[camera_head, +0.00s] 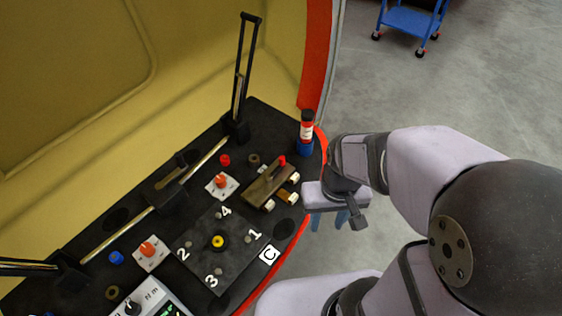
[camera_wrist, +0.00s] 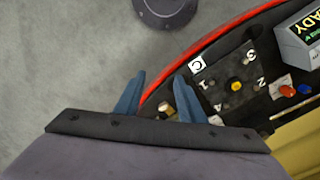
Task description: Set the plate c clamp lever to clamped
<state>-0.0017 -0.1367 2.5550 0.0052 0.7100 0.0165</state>
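Plate C (camera_head: 216,262) is a dark square plate numbered 1 to 4 on the black panel, with a white C label (camera_head: 268,255) beside it. A yellow-topped round knob (camera_head: 218,242) is at its middle; it also shows in the wrist view (camera_wrist: 236,87). A brass-coloured block with a red-tipped lever (camera_head: 267,184) stands above the plate; I cannot tell which part is the clamp lever or its setting. My gripper (camera_head: 328,219) is off the panel's right edge, empty, its blue fingers apart. In the wrist view the fingers (camera_wrist: 160,85) show a clear gap.
Orange-red knobs on white plates (camera_head: 221,187) sit left of the brass block. A red and blue bottle (camera_head: 306,134) stands at the panel's upper right. A tall black frame (camera_head: 242,75) rises behind. A display box (camera_head: 152,303) is at the lower left.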

